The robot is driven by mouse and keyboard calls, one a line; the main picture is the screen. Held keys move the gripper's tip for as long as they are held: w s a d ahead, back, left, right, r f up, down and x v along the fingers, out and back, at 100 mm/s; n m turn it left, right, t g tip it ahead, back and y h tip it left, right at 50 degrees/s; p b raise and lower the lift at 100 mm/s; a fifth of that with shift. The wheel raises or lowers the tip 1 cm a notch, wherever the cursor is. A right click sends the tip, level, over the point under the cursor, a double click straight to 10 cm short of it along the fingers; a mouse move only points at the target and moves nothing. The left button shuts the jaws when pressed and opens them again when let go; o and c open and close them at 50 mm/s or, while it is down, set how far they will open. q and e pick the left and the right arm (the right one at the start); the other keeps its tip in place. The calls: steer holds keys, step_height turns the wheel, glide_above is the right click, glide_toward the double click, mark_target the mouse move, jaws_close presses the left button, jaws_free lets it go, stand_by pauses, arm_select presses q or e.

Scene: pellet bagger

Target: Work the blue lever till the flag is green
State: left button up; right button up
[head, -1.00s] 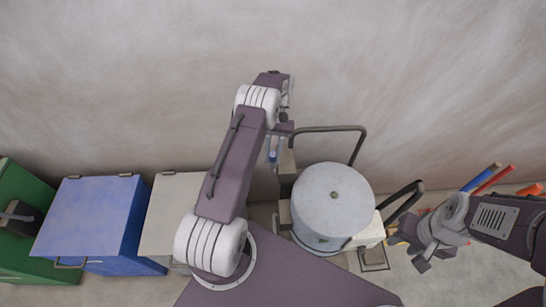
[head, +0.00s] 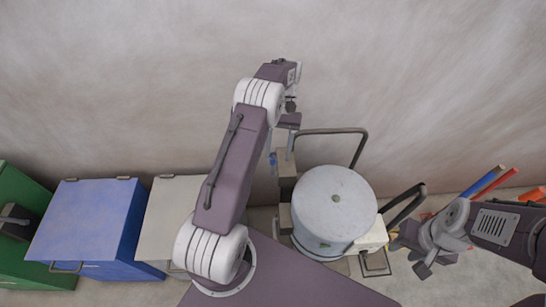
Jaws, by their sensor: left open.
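A small blue piece (head: 272,163), which looks like the blue lever, shows just right of my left forearm and left of the grey drum machine (head: 335,205). Most of it is hidden by my arm and gripper. My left gripper (head: 289,122) is open, above and slightly right of the blue piece in the picture. I cannot tell whether they touch. No flag can be made out, so its colour does not show. My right gripper (head: 424,262) hangs at the right of the drum, apart from it. Its jaws are too unclear to judge.
Green (head: 20,240), blue (head: 88,222) and beige (head: 170,220) bins line the left. Dark tubular handles rise behind (head: 335,130) and right (head: 404,203) of the drum. Blue (head: 482,181) and red-orange (head: 498,181) bars lie at right. A plain wall stands behind.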

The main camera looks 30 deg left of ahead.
arm_select(q)
steer(key=d+r+b, duration=0.1)
steer(key=d+r, duration=0.5)
steer(key=d, duration=0.3)
steer(key=shift+d+b, duration=0.3)
steer(key=shift+d, duration=0.1)
steer(key=shift+w, duration=0.1)
